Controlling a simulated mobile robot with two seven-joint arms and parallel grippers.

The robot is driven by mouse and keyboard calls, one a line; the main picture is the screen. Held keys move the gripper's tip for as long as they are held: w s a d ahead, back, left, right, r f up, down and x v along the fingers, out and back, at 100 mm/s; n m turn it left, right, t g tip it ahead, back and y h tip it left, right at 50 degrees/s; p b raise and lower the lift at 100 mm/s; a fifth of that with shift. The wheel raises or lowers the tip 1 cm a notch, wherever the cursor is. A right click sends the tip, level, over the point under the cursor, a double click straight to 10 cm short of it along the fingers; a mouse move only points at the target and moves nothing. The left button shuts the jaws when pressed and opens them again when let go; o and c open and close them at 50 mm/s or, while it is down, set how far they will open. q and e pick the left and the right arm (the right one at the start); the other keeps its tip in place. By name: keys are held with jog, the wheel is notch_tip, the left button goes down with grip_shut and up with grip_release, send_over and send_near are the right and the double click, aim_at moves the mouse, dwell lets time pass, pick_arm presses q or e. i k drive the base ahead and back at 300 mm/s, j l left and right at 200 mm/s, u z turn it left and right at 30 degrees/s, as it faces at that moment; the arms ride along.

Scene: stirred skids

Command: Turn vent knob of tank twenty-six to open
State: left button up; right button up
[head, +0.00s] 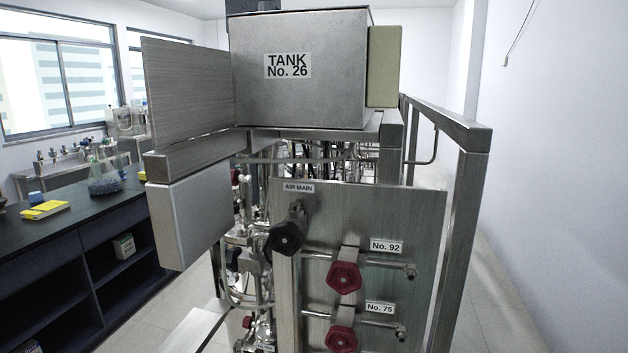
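The tank box (300,95) is brushed metal and carries the label "TANK No. 26" (288,66). No knob in view has a readable vent label. A black knob (286,238) sits below the label "AIR MAIN" (298,188). On the metal panel, a red knob (343,277) is near the label "No. 92", and a lower red knob (341,340) is near "No. 75". A small red knob (247,322) shows among the pipes (250,262) at the lower left, above a small label too cut off to read. Neither of my grippers is in view.
A metal frame rail (455,125) runs along the right of the skid, with clear floor (500,310) beside it. A metal box (185,225) juts out at the left. A dark bench (75,235) with a flask (104,178) and yellow book (45,210) stands farther left.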

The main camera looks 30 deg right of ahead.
aim_at(234, 173)
jog(key=k+l+z, duration=0.1)
jog(key=z, duration=0.3)
jog(key=l+z, duration=0.2)
jog(key=z, duration=0.2)
jog(key=j+z, duration=1)
jog(key=j, duration=0.2)
jog(key=k+j+z, duration=0.1)
jog(key=j, duration=0.25)
jog(key=k+j+z, duration=0.15)
jog(key=j, duration=0.15)
jog(key=k+j, duration=0.1)
jog(key=j, duration=0.25)
jog(key=k+j, duration=0.1)
jog(key=j, duration=0.6)
jog(key=k+j+z, duration=0.1)
jog(key=z, duration=0.15)
jog(key=i+j+z, duration=0.1)
jog(key=j+z, duration=0.4)
jog(key=i+j+z, duration=0.1)
jog(key=j+z, duration=0.75)
jog(key=j, duration=0.55)
